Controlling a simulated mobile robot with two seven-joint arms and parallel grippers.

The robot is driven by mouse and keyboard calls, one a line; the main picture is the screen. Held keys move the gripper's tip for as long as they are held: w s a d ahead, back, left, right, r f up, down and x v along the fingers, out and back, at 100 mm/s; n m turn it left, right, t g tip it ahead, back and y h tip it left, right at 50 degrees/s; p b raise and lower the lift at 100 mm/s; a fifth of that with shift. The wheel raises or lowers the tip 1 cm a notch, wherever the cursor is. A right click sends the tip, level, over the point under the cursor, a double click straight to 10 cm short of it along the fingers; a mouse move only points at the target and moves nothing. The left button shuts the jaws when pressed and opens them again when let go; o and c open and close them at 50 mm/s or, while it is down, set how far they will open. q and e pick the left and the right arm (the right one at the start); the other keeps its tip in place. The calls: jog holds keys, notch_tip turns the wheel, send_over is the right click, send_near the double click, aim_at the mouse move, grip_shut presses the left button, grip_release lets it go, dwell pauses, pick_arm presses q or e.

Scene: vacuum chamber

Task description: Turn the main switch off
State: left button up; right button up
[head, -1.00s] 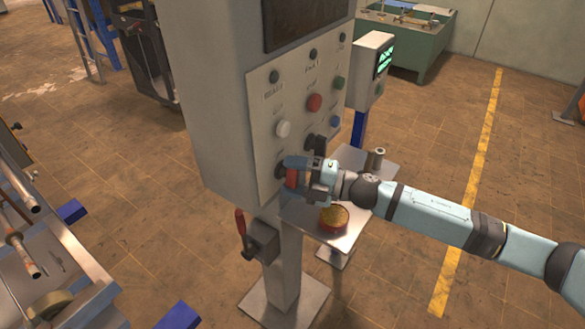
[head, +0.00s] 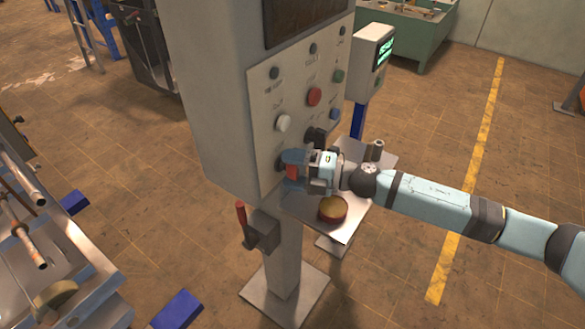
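The grey control cabinet (head: 215,100) carries a light panel with buttons and dark knobs. My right gripper (head: 290,168) is at the panel's lower left, at a dark knob (head: 280,163) that it partly covers. A small red part shows at the fingertips; I cannot tell whether it belongs to the gripper or the panel. Whether the fingers are open or closed around the knob is hidden. A lever with a red handle (head: 241,214) stands upright on a dark box (head: 262,232) on the post below the cabinet. No label identifies the main switch readably. My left gripper is out of view.
Another dark knob (head: 316,136) sits just above my gripper, with white (head: 283,123) and red (head: 314,96) buttons higher up. A small shelf (head: 350,215) below my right arm holds a round red tin (head: 332,209). A metal rack (head: 70,270) stands at the lower left.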

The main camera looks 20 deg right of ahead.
jog(key=shift+o, duration=1.1)
jog(key=b+v, duration=0.3)
jog(key=v, duration=1.1)
jog(key=shift+b, duration=0.3)
jog(key=shift+w, duration=0.1)
jog(key=shift+a, duration=0.1)
